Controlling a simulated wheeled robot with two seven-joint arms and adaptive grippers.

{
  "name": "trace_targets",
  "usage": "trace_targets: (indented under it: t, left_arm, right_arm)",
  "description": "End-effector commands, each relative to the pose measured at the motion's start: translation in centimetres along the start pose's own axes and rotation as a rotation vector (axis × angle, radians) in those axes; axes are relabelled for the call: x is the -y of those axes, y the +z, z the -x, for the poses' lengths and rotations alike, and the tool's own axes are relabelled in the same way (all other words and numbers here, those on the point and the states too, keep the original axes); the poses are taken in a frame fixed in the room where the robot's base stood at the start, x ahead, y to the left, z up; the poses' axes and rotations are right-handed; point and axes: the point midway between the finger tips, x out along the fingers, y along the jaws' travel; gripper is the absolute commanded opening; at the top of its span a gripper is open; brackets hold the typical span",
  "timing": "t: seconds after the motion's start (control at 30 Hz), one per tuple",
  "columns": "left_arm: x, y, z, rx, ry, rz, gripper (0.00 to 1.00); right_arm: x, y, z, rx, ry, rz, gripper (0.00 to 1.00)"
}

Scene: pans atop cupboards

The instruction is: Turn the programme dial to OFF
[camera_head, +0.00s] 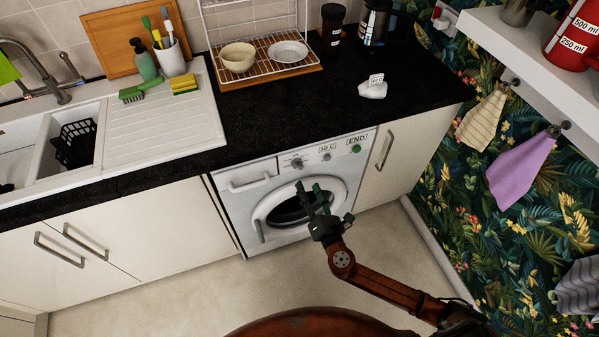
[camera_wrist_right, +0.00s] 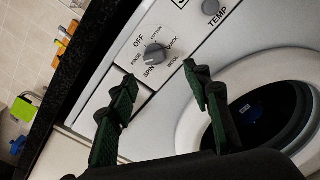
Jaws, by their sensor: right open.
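The washing machine (camera_head: 235,200) stands under the black counter, with its control panel along the top front. Its grey programme dial (camera_head: 297,163) is at the middle left of the panel. In the right wrist view the programme dial (camera_wrist_right: 155,54) is ringed by OFF, COTTON, QUICK, WOOL, SPIN and RINSE. I cannot tell clearly which label its mark points to. My right gripper (camera_head: 316,190) is open and empty in front of the round door, below the dial. In the right wrist view its two fingers (camera_wrist_right: 158,80) are spread, with the dial beyond them and apart. My left gripper is out of view.
A second knob (camera_wrist_right: 210,7), by the TEMP label, is right of the dial. The round door (camera_head: 262,222) is shut. The black counter (camera_head: 420,80) overhangs the panel. A dish rack (camera_head: 262,58), sink (camera_head: 40,165) and cupboards (camera_head: 110,225) are around it. Floor in front is clear.

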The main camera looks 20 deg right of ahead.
Motion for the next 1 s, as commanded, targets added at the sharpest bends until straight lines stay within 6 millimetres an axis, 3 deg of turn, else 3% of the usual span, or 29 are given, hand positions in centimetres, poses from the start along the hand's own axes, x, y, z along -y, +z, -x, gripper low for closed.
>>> trace_targets:
  t: [0.23,0.53,0.9,1.0]
  left_arm:
    - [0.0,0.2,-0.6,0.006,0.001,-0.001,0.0]
    - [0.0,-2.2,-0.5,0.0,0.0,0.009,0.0]
    - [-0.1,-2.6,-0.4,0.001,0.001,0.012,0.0]
    - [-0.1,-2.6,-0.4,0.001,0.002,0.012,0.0]
  right_arm:
    - [-0.8,0.5,-2.9,0.013,0.017,0.014,0.45]
    - [-0.7,0.4,-6.9,0.01,0.013,0.012,0.45]
    - [-0.7,0.5,-7.6,0.01,0.012,0.01,0.45]
    - [-0.7,0.5,-7.6,0.01,0.012,0.01,0.39]
